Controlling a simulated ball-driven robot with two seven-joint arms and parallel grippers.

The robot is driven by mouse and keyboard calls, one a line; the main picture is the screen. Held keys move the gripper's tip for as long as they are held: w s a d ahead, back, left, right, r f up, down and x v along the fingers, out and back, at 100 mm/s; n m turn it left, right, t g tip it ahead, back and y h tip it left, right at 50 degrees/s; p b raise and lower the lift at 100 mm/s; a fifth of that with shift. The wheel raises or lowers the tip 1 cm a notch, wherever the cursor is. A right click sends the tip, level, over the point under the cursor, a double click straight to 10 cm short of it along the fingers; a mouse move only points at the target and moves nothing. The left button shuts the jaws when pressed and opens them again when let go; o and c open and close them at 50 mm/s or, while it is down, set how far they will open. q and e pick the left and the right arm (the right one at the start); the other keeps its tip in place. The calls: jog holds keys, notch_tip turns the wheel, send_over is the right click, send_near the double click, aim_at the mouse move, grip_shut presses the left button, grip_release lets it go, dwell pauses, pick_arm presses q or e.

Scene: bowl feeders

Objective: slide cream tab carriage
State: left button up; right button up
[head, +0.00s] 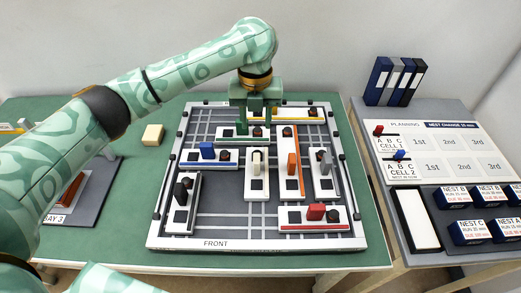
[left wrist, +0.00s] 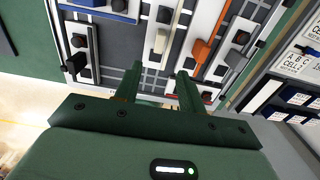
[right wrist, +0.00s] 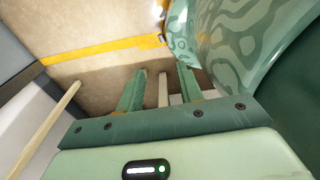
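The cream tab carriage (head: 257,184) is a white block near the middle of the board, with an upright cream tab (head: 257,160) and a dark square. Its cream tab also shows in the left wrist view (left wrist: 160,41), beyond and between my fingertips, apart from them. My left gripper (head: 256,122) points down over the back part of the board, behind the cream carriage, and partly hides a green-striped carriage (head: 228,132). In the left wrist view its fingers are apart with nothing gripped. My right gripper (right wrist: 160,80) is open, away from the board, over the floor.
Blue (head: 207,150), orange (head: 291,160), grey (head: 326,160), black (head: 181,192) and red (head: 315,211) tab carriages surround the cream one. The orange carriage is close on its right. Open grid lies in front of it. A cream block (head: 153,134) sits left of the board.

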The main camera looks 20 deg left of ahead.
aim_at(257, 158)
pick_arm(q)
jog(key=f+b, duration=0.1)
jog(key=f, duration=0.1)
jog(key=f+b, duration=0.1)
jog(key=f, duration=0.1)
jog(key=f+b, duration=0.1)
jog(key=f, duration=0.1)
jog(key=shift+s+d+f, duration=0.1)
jog(key=shift+s+f, duration=0.2)
jog(key=shift+s, duration=0.1)
notch_tip(257, 158, down, 8)
jog(key=b, duration=0.3)
jog(key=shift+w+b, duration=0.15)
jog(key=shift+b, duration=0.15)
jog(key=shift+w+f, duration=0.1)
jog(key=shift+f, duration=0.3)
jog(key=shift+r, duration=0.1)
pick_arm(e)
jog(key=s+f, duration=0.4)
jog(key=f, duration=0.3)
jog(key=shift+s+g, duration=0.35)
jog(key=shift+g, duration=0.05)
